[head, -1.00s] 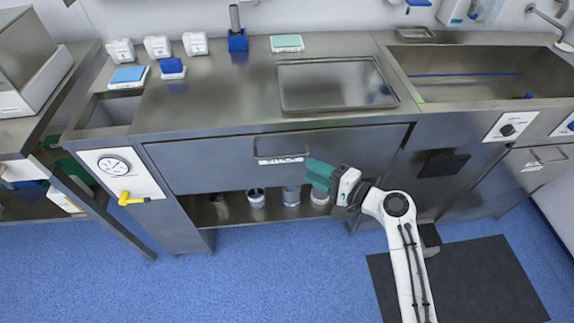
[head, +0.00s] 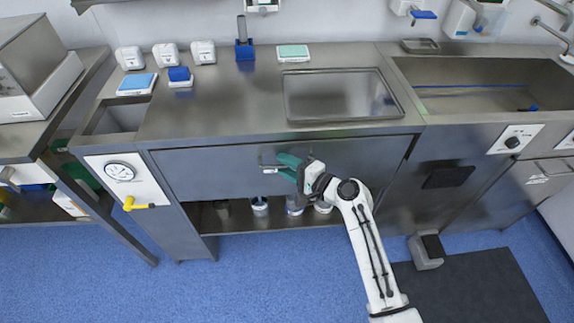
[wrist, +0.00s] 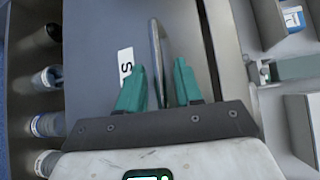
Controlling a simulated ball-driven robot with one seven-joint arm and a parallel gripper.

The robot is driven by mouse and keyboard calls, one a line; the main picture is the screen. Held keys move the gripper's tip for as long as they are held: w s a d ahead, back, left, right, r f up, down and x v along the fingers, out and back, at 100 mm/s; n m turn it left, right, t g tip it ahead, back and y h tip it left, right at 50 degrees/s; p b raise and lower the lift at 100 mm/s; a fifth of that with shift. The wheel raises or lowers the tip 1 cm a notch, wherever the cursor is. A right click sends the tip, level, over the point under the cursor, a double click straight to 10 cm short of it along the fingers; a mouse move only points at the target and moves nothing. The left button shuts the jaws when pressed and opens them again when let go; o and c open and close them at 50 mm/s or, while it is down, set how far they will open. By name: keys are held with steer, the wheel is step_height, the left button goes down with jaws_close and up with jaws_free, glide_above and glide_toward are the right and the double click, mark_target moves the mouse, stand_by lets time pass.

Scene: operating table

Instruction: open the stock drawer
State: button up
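The stock drawer (head: 215,174) is a wide grey metal front under the worktop and looks closed. Its bar handle (head: 262,161) is at the middle of the upper part, partly hidden by my gripper (head: 284,167). In the wrist view the handle (wrist: 156,45) runs down between the teal fingers of my gripper (wrist: 159,72). The fingers are open, one on each side of the bar, with gaps showing. A white label (wrist: 126,66) with an "S" is beside the handle.
Below the drawer is an open shelf with several jars (head: 260,206). A gauge panel with a yellow valve handle (head: 137,205) is at left. A dark floor mat (head: 475,285) and a grey pedal-like block (head: 426,251) are at right. Blue floor in front is clear.

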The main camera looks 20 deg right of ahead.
jaws_close()
stand_by(0.6)
